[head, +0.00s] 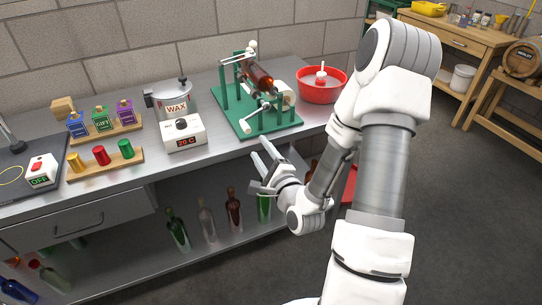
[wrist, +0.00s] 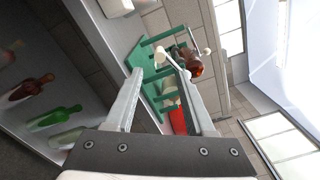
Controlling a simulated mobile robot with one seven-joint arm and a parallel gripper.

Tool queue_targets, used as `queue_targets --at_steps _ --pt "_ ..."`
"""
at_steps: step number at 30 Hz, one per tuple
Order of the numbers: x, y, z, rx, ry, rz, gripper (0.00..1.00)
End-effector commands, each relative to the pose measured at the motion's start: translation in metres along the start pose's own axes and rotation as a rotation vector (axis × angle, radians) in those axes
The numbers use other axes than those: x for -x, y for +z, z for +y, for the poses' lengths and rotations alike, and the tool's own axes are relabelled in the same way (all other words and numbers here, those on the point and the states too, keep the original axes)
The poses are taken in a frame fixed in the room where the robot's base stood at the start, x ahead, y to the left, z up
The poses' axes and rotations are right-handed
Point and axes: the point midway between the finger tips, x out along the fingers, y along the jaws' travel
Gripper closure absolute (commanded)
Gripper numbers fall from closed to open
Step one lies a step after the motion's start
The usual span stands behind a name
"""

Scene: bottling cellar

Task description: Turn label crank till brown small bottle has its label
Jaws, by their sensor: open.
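The green labelling stand (head: 232,107) is on the metal bench at the back wall. The brown small bottle (head: 257,77) lies tilted across the top of it; I see no clear label on its visible side. A metal crank with a pale handle (head: 247,127) is at the stand's front; it also shows in the wrist view (wrist: 165,50). A white roll (head: 288,95) is at the stand's right side. My gripper (head: 262,150) is open and empty, in front of the bench edge and apart from the crank. In the wrist view the bottle (wrist: 188,65) shows beyond the right finger.
A red bowl (head: 321,83) stands right of the stand. A temperature box (head: 184,134) and wax pot (head: 175,98) stand to its left. Racks with coloured pieces are further left. Several bottles (head: 233,208) stand on the shelf below. The floor right of my arm is clear.

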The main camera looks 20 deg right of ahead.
Motion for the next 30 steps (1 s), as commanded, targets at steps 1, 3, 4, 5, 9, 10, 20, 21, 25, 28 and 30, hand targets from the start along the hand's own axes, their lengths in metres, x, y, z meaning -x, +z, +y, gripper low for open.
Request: queue_targets --at_steps 1,3,4,5,9,10,20,21,25,28,30 --pt "0.003 0.003 -0.004 -0.004 0.003 0.003 0.46" --pt "0.007 0.004 -0.004 -0.005 0.003 0.003 0.46" --pt "0.008 0.005 -0.004 -0.006 0.004 0.004 0.46" --pt "0.01 0.004 -0.004 -0.004 0.003 0.005 0.46" --pt "0.017 0.003 -0.004 -0.002 0.003 0.004 0.46" --pt "0.019 0.003 -0.004 -0.003 0.004 0.003 0.46" --pt "0.045 0.003 -0.002 -0.003 0.003 0.004 0.46" --pt "0.049 0.003 -0.002 -0.001 0.004 0.004 0.46" --pt "0.058 0.003 -0.001 -0.001 0.003 0.002 0.46" --pt "0.062 0.003 0.0 -0.001 0.001 0.001 0.46" --pt "0.064 0.003 0.0 -0.001 0.001 0.002 0.46"
